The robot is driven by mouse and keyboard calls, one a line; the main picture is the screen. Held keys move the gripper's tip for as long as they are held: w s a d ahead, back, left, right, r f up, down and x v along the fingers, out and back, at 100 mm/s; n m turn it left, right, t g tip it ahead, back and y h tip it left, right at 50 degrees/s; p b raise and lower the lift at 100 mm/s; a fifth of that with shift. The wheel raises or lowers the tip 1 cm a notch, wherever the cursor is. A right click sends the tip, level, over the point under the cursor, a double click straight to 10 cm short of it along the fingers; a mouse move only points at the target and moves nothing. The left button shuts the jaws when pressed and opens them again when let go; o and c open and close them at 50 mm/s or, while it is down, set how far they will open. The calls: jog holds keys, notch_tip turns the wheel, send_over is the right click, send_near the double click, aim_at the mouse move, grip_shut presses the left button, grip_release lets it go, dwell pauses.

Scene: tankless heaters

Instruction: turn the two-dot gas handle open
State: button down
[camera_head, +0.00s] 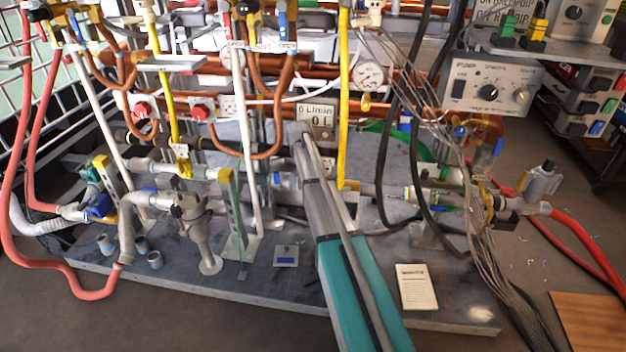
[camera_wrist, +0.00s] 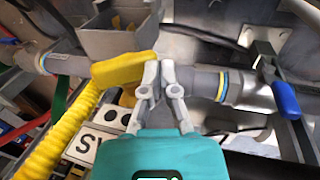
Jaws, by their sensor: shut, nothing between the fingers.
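A yellow lever-like handle (camera_wrist: 120,70) lies across the middle of the wrist view, beside a grey pipe. I cannot read two dots on it, so I cannot tell if it is the two-dot gas handle. My gripper (camera_wrist: 157,72) has its grey fingertips together, just right of the handle's end, touching or very near it. Nothing shows between the fingers. The fingers hide part of the pipe behind. In the head view my arm reaches up the middle; the fingertips cannot be made out there.
In the wrist view, a blue-handled valve (camera_wrist: 285,98) is at the right, a grey box (camera_wrist: 115,22) above, and a yellow ribbed hose (camera_wrist: 58,135) at lower left.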

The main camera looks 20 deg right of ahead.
jog(key=shift+b+x, duration=1)
jog(key=shift+x, duration=0.1)
jog(key=shift+f, duration=0.3)
dwell(0.8)
jog(key=shift+s+d+r, duration=0.1)
jog(key=shift+d+r, duration=0.05)
jog(key=shift+d, duration=0.1)
dwell(0.7)
jog(key=shift+s+d+r, duration=0.2)
jog(key=shift+s+d, duration=0.05)
jog(key=shift+d, duration=0.1)
jog(key=shift+s+d, duration=0.1)
jog(key=shift+d, duration=0.1)
